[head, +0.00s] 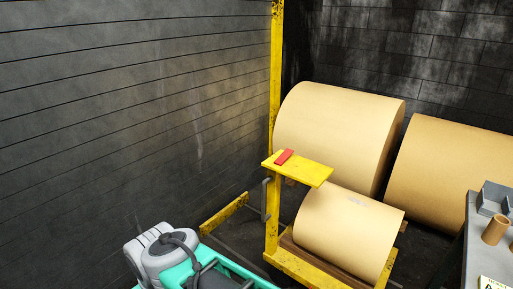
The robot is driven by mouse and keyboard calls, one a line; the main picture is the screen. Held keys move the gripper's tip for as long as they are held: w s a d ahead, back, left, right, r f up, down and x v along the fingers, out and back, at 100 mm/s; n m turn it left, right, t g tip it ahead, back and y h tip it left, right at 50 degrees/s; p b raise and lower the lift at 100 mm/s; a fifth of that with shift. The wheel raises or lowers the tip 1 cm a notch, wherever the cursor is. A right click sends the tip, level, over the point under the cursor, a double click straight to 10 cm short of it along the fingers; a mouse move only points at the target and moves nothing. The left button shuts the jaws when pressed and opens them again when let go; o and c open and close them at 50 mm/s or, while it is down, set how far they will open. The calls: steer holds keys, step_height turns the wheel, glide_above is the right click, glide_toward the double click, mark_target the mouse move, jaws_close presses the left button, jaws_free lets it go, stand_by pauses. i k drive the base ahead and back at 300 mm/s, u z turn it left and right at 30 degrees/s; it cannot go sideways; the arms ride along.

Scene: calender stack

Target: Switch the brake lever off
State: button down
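A thin grey bent handle (265,203) stands along the post's left side. My gripper is not in view, and nothing is seen touching the red piece.
A large paper roll (335,125) stands behind the plate, a smaller roll (345,230) below right, and another roll (450,175) at right. A grey table (470,245) with a cardboard tube (495,230) is at the right edge. A low yellow rail (223,213) crosses the floor.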

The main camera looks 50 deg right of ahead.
mark_target(283, 157)
steer(key=z, duration=0.15)
steer(key=i, duration=1.3)
steer(key=z, duration=0.85)
steer(key=i, duration=0.5)
steer(key=z, duration=0.25)
